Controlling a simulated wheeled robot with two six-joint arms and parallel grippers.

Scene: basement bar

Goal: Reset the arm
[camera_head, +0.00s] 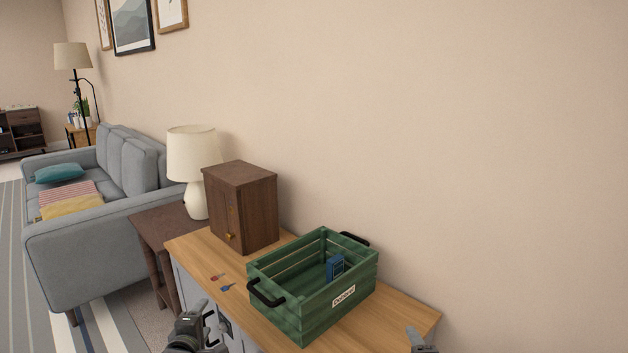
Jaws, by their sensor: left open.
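My left gripper (207,326) is low in the picture, in front of the cabinet's front edge, open and with nothing seen between its fingers. A small part of my right arm or gripper (422,342) shows at the bottom edge, right of the crate; its fingers cannot be made out. A green slatted crate (288,312) with black handles and a white label stands on the wooden cabinet top (405,310). A small blue box (335,267) is inside the crate.
A brown wooden box with a door (250,208) stands behind the crate. Red (216,278) and blue (227,288) small keys lie left of the crate. A white lamp (192,155) stands on a dark side table (150,228). A grey sofa (85,250) is at the left.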

